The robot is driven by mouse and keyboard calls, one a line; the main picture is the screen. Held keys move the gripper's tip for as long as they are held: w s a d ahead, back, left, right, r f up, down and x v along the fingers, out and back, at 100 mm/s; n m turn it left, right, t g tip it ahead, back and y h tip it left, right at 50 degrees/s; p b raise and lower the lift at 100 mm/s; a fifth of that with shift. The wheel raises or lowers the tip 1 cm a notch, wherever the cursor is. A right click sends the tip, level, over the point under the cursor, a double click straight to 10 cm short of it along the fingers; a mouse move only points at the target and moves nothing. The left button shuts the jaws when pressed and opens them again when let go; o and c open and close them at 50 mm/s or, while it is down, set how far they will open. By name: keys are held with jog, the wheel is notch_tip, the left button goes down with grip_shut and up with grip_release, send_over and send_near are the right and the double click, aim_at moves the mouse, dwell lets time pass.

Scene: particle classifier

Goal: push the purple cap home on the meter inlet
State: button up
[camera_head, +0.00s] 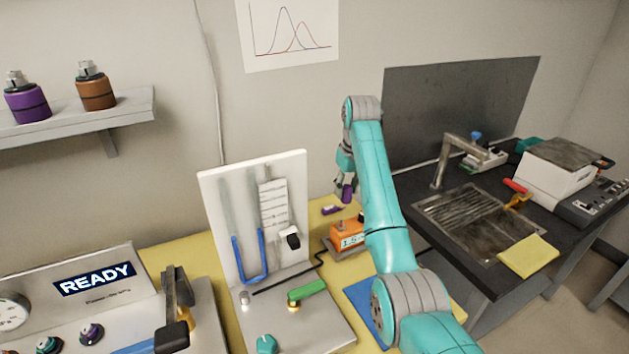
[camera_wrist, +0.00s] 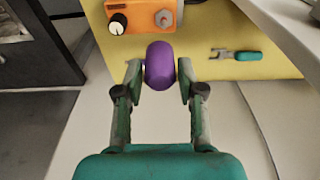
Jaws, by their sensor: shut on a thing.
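My gripper (camera_wrist: 158,80) is shut on the purple cap (camera_wrist: 159,62), with one finger on each side of it. In the head view my gripper (camera_head: 346,180) hangs above the yellow table behind the orange meter, and the cap (camera_head: 346,194) shows small at its tip. The orange meter (camera_head: 346,230) stands on the table with its display facing the head camera. In the wrist view the meter (camera_wrist: 140,12) shows a black-and-white knob and a grey hex fitting (camera_wrist: 165,18). The cap appears apart from this fitting. I cannot tell whether the fitting is the inlet.
A teal-handled wrench (camera_wrist: 238,55) lies on the yellow table near the meter. A white panel with a blue tube (camera_head: 258,265) stands left of the meter. A blue mat (camera_head: 364,299) lies in front. A dark sink bench (camera_head: 480,250) is at the right.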

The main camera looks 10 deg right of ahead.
jog(key=shift+w+a, duration=0.15)
jog(key=shift+a, duration=0.35)
jog(key=shift+f, duration=0.1)
jog(key=shift+d+f, duration=0.1)
jog(key=shift+f, duration=2.7)
jog(key=shift+f, duration=1.75)
jog(key=o, duration=1.1)
jog(key=shift+s+d+r, duration=0.1)
jog(key=shift+s+r, duration=0.1)
jog(key=shift+r, duration=1.05)
jog(key=shift+s+d+r, duration=0.1)
jog(key=shift+s+r, duration=0.1)
jog(key=shift+r, duration=1.05)
jog(key=shift+s+r, duration=0.2)
jog(key=shift+r, duration=1.05)
